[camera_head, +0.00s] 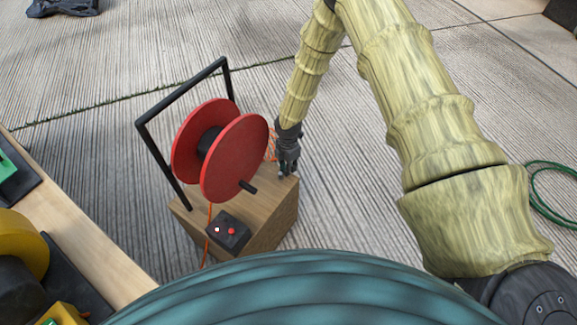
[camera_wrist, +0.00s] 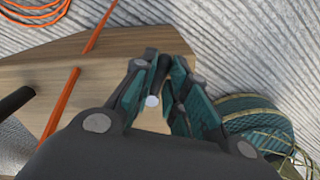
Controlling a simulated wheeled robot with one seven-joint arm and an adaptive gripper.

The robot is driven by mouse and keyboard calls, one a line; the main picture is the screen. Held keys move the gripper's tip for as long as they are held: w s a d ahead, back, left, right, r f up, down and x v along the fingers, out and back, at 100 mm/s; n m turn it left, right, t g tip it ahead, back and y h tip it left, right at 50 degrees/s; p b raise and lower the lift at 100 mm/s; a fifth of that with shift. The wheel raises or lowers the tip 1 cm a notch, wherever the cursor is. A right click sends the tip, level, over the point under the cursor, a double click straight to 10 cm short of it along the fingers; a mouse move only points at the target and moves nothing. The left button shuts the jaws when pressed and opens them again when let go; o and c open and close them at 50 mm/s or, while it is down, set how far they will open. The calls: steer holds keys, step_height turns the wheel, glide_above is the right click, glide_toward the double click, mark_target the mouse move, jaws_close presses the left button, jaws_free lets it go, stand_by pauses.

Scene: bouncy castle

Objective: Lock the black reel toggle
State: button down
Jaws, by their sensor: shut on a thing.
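The red reel (camera_head: 235,158) with its black hub stands in a black frame on a wooden block (camera_head: 250,218). My gripper (camera_head: 285,168) is at the far right corner of the block top, beside the reel. In the wrist view, my gripper (camera_wrist: 160,85) is shut on a dark upright piece that looks like the black toggle (camera_wrist: 158,70). A small pale round tip or pin shows just below it. The fingers hide much of the toggle, and I cannot make it out in the head view. Its exact angle is unclear.
A black box (camera_head: 228,232) with a red and a pale button sits on the block's near edge. A black crank handle (camera_head: 248,187) sticks out from the reel. An orange cord (camera_wrist: 66,100) crosses the block. A wooden bench (camera_head: 85,240) stands left; a green hose (camera_head: 550,190) lies right.

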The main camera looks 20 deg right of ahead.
steer(key=shift+w, duration=0.1)
steer(key=c, duration=1.5)
jaws_free()
steer(key=shift+o, duration=0.2)
step_height(320, 180, up, 12)
